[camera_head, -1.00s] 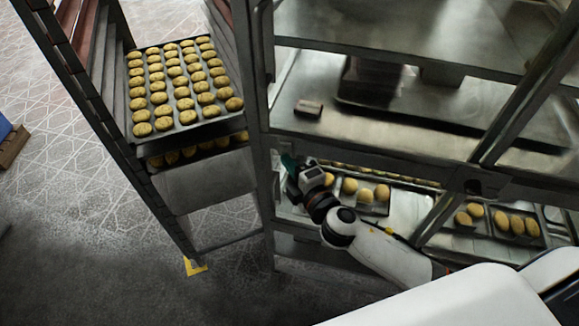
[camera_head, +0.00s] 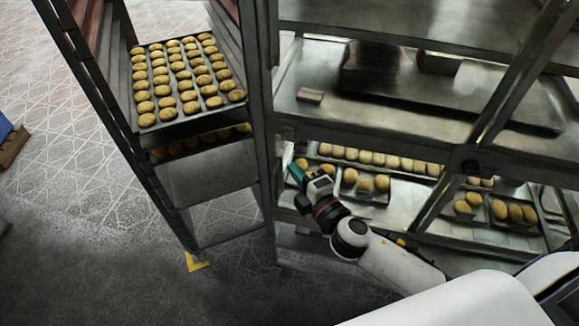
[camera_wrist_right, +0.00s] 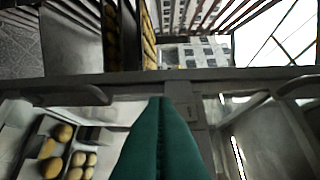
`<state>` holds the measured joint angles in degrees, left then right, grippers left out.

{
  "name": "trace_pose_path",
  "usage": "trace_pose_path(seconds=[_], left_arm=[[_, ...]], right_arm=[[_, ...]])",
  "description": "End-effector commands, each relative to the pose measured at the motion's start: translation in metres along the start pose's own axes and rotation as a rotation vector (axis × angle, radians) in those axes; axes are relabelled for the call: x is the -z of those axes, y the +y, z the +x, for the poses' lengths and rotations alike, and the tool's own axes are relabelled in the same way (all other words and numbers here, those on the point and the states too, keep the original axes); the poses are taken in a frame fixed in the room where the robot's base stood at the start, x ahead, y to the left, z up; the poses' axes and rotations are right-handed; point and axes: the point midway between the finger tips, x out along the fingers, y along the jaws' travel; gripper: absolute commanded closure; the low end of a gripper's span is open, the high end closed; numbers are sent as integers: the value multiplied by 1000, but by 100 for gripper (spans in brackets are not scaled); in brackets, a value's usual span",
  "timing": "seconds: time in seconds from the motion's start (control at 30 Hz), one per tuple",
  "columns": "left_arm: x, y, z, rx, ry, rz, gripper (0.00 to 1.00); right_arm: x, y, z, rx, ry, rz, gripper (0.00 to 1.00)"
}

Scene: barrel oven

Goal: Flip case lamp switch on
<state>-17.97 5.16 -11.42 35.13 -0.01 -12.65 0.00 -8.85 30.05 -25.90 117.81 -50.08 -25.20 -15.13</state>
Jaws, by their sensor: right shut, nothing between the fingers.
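The metal display case (camera_head: 420,150) has shelves of buns and stands at the centre and right of the head view. My right gripper (camera_head: 296,172) is at its left front post, just below the middle shelf edge. Its green fingers (camera_wrist_right: 160,104) are shut together and empty in the right wrist view, with the tips against or just in front of a grey metal rail (camera_wrist_right: 100,88). A small grey plate (camera_wrist_right: 188,108) sits on the post right beside the tips; I cannot tell if it is the lamp switch or its position. My left gripper is not in view.
A tall rack with a tray of buns (camera_head: 133,95) stands left of the case. Small trays of buns (camera_head: 365,198) lie on the lower shelf behind my right arm. A small block (camera_head: 310,95) lies on the middle shelf. Open floor (camera_head: 90,240) is at the left.

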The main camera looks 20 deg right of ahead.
Motion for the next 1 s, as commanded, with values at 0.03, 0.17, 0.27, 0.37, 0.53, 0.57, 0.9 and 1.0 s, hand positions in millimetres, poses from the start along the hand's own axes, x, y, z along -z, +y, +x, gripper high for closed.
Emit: trace_pose_path(seconds=[0.03,0.17,0.27,0.37,0.53,0.57,0.9,1.0], left_arm=[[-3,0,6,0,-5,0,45],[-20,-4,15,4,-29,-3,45],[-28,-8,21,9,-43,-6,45],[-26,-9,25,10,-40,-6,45],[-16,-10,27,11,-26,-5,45],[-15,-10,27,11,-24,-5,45],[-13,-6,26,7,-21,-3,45],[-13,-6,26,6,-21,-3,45]], right_arm=[[0,5,-8,-2,0,0,100],[0,8,-29,-3,0,1,100],[0,10,-45,-3,-1,2,100],[0,10,-55,-1,-1,1,100],[0,9,-64,0,-1,0,100],[0,9,-64,0,-1,0,100],[0,8,-64,0,-1,0,100],[0,8,-64,0,-1,0,100]])
